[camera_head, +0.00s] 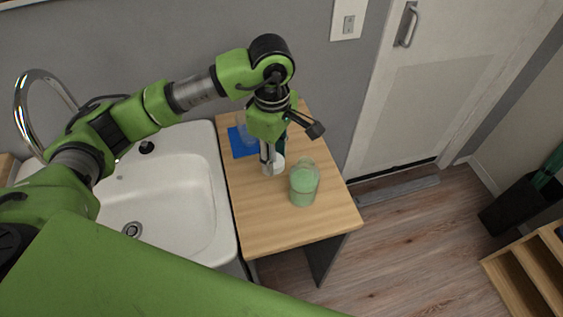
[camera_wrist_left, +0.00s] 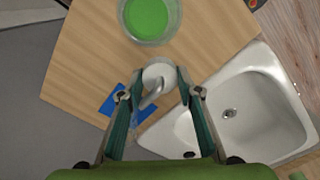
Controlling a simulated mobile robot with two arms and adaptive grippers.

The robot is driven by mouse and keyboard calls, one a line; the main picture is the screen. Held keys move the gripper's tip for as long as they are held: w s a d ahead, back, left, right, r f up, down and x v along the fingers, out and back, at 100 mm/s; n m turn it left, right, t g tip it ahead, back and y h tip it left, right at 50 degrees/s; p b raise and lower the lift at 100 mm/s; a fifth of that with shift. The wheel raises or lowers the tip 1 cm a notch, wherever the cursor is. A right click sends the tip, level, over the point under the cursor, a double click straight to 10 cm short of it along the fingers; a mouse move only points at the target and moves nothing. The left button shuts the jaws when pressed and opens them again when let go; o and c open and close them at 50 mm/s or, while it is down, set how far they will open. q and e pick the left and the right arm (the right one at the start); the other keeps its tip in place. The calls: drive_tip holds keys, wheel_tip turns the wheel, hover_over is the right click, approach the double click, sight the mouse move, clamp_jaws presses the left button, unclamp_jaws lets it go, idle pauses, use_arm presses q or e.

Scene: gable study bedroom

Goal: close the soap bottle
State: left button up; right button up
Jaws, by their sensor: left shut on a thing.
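The soap bottle (camera_head: 304,186) is a clear, rounded container with green soap in it, standing upright and open-topped on the small wooden table. In the left wrist view the bottle (camera_wrist_left: 150,18) shows from above, at the top of the picture, with its green soap visible. My left gripper (camera_head: 268,157) points down just left of the bottle, apart from it. It is shut on the white pump cap (camera_head: 276,165). In the left wrist view the cap (camera_wrist_left: 158,73), with its grey spout, sits between the fingertips. My right gripper is not in view.
The wooden table (camera_head: 285,231) has free room at its front. A blue mat (camera_head: 237,148) with a clear object on it lies behind the gripper. A white sink (camera_head: 178,200) with a curved tap (camera_head: 20,105) adjoins the table on the left. A door (camera_head: 430,95) is at the back right.

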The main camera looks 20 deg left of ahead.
use_arm(q)
drive_tip(key=s+a+r+b, duration=0.1)
drive_tip(key=s+r, duration=0.3)
drive_tip(key=s, duration=0.5)
drive_tip(key=shift+s+a+r+b, duration=0.2)
drive_tip(key=shift+s+r+b, duration=0.15)
drive_tip(key=shift+b, duration=0.4)
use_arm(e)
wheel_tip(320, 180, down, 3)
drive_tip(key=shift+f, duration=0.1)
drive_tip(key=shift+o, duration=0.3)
